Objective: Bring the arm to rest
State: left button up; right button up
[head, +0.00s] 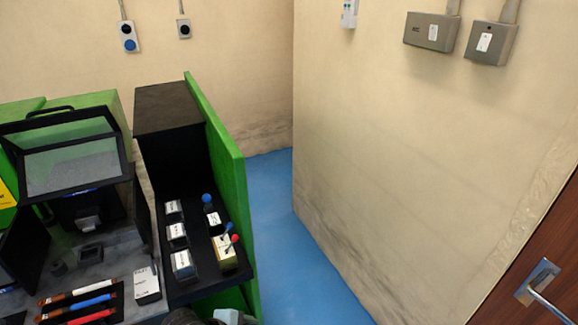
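The task names no object apart from the arm. Neither gripper's fingers show in the head view. A dark rounded part and a pale grey part at the bottom edge, left of centre, are cut off by the frame, and I cannot tell what they are. The green and black bending machine (222,130) stands on the left.
The machine carries a tilted screen hood (75,165), a black shelf with labelled blocks (182,264), and a tray of markers (78,303). Blue floor (300,280) lies clear between machine and wall. A brown door (545,270) is at right; boxes (431,32) hang on the wall.

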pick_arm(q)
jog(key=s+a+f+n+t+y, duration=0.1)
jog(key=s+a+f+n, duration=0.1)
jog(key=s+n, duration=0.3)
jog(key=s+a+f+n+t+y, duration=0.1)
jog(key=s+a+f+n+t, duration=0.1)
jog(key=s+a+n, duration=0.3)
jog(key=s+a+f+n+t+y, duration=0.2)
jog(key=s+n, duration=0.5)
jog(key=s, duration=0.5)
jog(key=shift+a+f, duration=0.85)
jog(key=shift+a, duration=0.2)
